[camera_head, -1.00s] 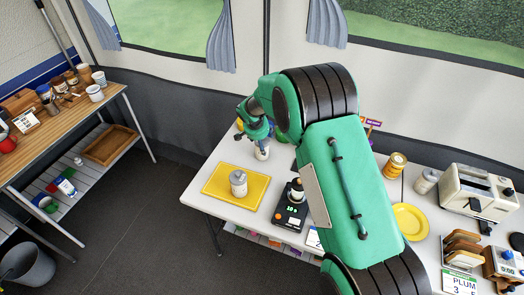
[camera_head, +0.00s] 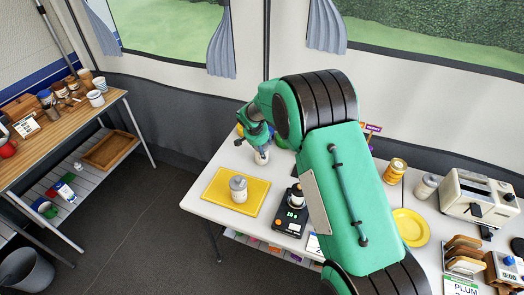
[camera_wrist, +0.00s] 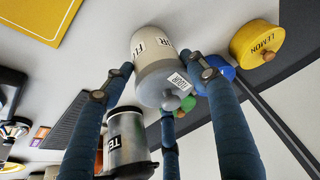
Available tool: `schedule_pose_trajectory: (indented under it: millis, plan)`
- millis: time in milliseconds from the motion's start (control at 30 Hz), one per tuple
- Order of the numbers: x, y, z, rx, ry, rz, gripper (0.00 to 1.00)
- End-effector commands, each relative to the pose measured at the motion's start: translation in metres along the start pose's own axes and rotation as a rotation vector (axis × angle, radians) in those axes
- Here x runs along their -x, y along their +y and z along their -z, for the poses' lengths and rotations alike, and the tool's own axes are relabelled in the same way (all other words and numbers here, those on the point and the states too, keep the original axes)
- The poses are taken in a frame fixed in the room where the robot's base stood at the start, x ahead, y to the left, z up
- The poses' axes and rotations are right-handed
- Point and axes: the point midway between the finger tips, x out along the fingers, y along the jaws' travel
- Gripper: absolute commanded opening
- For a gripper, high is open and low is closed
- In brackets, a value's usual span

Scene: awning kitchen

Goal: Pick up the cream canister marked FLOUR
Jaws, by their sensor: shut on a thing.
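The cream canister marked FLOUR (camera_wrist: 153,55) shows in the wrist view, with a grey lid and knob and a small label on the lid. It stands between the fingers of my gripper (camera_wrist: 160,82), which is shut on it. In the head view the canister (camera_head: 262,157) shows in part just below my gripper (camera_head: 256,141), near the table's far left edge. I cannot tell whether its base touches the table. A metal canister with a label starting "TE" (camera_wrist: 127,140) stands close by in the wrist view.
A yellow mat (camera_head: 215,188) bears a pale grey canister (camera_head: 238,188). A black scale (camera_head: 291,222) stands right of it. A yellow tin marked LEMON (camera_wrist: 255,42) and a blue round thing (camera_wrist: 222,68) lie near the fingers. The table (camera_head: 223,160) is bare between mat and canister.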

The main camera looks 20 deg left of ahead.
Motion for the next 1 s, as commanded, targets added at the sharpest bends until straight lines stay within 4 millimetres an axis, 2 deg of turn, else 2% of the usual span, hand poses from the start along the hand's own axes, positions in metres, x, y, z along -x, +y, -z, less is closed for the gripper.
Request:
schedule_pose_trajectory:
  millis: [167, 400, 533, 1000]
  plan:
    - [0.009, 0.000, 0.004, -0.001, 0.001, 0.000, 0.13]
    - [0.036, -0.001, 0.016, -0.001, 0.003, 0.002, 0.13]
    - [0.040, 0.010, 0.002, 0.001, 0.000, -0.001, 0.13]
    - [0.071, 0.054, -0.054, 0.001, 0.001, 0.000, 0.13]
